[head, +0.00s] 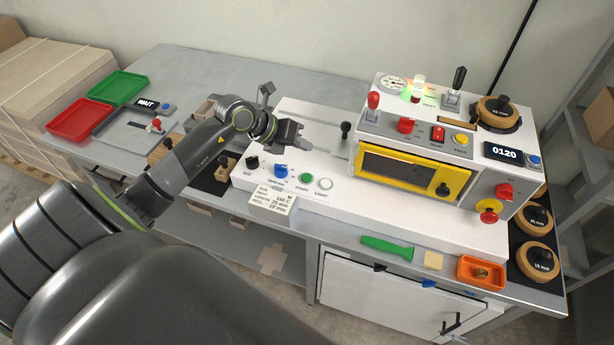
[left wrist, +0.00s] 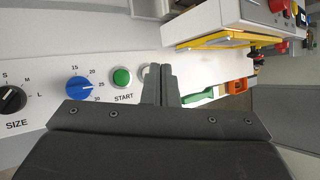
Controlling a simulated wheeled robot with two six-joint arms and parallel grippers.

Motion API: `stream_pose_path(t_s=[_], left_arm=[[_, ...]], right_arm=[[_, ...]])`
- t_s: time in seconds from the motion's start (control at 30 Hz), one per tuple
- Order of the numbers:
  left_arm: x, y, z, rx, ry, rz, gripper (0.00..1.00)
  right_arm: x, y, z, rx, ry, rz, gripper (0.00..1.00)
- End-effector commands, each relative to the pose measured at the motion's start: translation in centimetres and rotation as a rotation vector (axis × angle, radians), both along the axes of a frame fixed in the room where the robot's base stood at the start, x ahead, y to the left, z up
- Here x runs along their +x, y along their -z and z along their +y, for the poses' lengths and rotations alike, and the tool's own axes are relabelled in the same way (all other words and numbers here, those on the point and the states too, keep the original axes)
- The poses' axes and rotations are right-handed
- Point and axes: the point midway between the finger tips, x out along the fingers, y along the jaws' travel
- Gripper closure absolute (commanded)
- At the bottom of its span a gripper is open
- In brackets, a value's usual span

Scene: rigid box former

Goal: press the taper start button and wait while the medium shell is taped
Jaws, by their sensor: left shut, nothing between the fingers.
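The taper is a white machine (head: 480,150) with a yellow-framed dark window (head: 410,170). Its green START button (head: 306,178) is on the low white front panel, between a blue dial (head: 281,171) and the LIGHT button (head: 325,184). In the left wrist view the START button (left wrist: 122,77) shows uncovered, left of my fingers. My left gripper (head: 300,140) is shut and empty, above the panel behind the button and apart from it; its closed fingertips show in the left wrist view (left wrist: 160,72). I cannot make out the medium shell. My right gripper is out of view.
A green light (head: 415,96) glows on the machine top, and a display (head: 503,153) reads 0120. A red tray (head: 80,119), a green tray (head: 118,88) and a WAIT display (head: 146,104) are at left.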

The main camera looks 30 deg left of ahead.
Motion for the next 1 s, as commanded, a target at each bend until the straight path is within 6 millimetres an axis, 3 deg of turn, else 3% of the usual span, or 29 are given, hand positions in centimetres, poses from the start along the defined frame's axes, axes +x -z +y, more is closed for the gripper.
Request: stream_pose_path(t_s=[0.37, 0.8, 1.0], left_arm=[[0.0, 1.2, -0.1, -0.003, 0.001, 0.000, 1.00], [0.0, 7.2, -0.1, -0.003, 0.001, 0.000, 1.00], [0.0, 8.8, 0.0, -0.002, 0.000, 0.000, 1.00]], right_arm=[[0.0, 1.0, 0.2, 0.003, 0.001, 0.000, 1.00], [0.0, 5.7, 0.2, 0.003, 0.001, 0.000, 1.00], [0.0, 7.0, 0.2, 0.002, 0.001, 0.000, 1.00]])
